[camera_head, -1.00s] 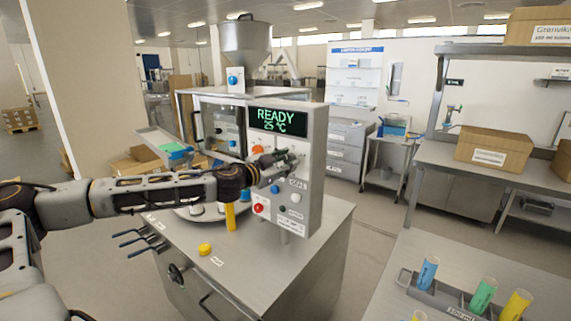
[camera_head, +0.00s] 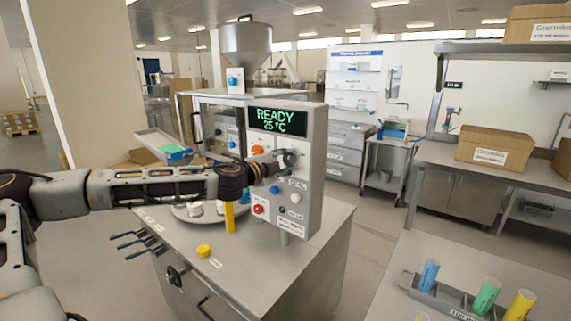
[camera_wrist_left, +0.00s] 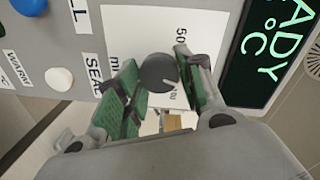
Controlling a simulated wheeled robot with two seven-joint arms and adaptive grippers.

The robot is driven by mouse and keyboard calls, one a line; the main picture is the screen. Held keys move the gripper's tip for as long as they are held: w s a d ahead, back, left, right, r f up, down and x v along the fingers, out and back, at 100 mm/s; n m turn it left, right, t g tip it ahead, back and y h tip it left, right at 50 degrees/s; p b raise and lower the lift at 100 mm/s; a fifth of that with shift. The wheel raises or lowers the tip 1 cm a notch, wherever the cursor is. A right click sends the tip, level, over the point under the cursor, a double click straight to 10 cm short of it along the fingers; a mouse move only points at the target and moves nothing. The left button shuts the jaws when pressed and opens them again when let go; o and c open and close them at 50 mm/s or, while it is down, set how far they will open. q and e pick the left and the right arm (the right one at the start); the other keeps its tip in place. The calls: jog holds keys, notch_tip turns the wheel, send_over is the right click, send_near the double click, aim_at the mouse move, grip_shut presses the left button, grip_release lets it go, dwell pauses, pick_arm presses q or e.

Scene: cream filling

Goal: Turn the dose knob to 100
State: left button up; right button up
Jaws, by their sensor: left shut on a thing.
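The dose knob (camera_wrist_left: 158,72) is a dark round knob on a white scale label (camera_wrist_left: 185,22) in the left wrist view. Its light pointer line is visible, and "50" is printed on the label. My left gripper (camera_wrist_left: 160,82) has its green-padded fingers on both sides of the knob and is shut on it. In the head view my left gripper (camera_head: 284,160) is at the front of the grey control panel (camera_head: 310,165), just below the display (camera_head: 277,120), which reads "READY 25 °C". The gripper hides the knob there. My right gripper is not in view.
Below the gripper the panel has a blue button (camera_head: 274,190), a white button (camera_head: 295,198) and a red button (camera_head: 258,209). A rack (camera_head: 448,299) with coloured tubes stands at the lower right.

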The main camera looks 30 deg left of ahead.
pick_arm(q)
jog(key=shift+m, duration=0.8)
jog(key=m+b, duration=0.1)
jog(key=m, duration=0.3)
jog(key=shift+d+m, duration=0.1)
jog(key=shift+m, duration=0.2)
jog(key=shift+f+m, duration=0.1)
jog(key=shift+m, duration=0.3)
jog(key=shift+y, duration=0.4)
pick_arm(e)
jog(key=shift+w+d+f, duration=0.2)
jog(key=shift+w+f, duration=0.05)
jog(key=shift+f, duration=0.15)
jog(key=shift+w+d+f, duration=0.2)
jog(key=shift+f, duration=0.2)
pick_arm(q)
jog(key=shift+m, duration=0.3)
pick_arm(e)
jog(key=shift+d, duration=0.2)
pick_arm(q)
jog(key=o, duration=0.9)
jog(key=shift+o, duration=0.6)
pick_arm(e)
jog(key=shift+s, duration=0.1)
